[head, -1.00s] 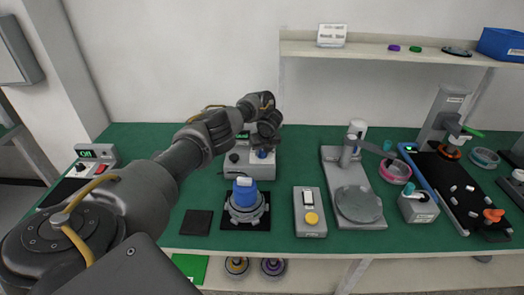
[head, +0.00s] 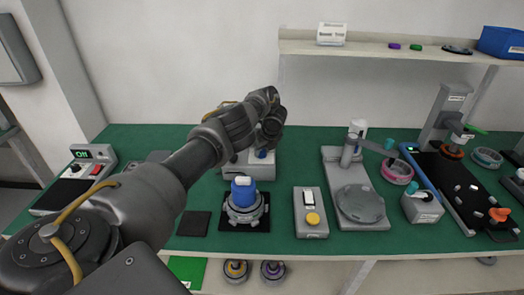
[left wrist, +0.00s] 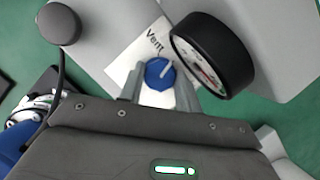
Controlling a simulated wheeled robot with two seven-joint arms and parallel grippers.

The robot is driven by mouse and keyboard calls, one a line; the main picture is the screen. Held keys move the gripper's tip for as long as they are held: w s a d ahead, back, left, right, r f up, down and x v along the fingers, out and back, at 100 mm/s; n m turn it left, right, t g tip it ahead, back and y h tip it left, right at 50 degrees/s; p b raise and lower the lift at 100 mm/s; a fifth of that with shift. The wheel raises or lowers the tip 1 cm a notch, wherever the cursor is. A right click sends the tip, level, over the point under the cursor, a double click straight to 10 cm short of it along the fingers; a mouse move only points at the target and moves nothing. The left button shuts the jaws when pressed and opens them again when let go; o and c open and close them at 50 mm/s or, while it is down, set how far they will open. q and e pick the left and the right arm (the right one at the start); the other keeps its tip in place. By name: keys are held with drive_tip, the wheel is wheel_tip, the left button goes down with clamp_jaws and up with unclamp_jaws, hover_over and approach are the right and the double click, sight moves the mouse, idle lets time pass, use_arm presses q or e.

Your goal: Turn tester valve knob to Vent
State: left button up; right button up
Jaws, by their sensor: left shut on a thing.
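The tester (head: 238,171) is a light grey box at the back of the green table, partly hidden behind my left arm. Its blue valve knob (left wrist: 160,73) has a white pointer line, which slants to the upper right in the left wrist view. The printed word Vent (left wrist: 154,43) is just above the knob there. The knob also shows as a small blue spot in the head view (head: 262,154). My left gripper (left wrist: 160,90) is shut on the knob, one finger on each side. My right gripper is not in view.
A black round gauge (left wrist: 212,55) stands close to the right of the left fingers. A blue-topped hub motor (head: 243,201) stands in front of the tester. A button box (head: 310,212) and a grey press stand (head: 360,204) are to the right.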

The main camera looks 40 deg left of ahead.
use_arm(q)
drive_tip(key=o, duration=1)
drive_tip(key=shift+c, duration=0.2)
drive_tip(key=shift+r, duration=0.15)
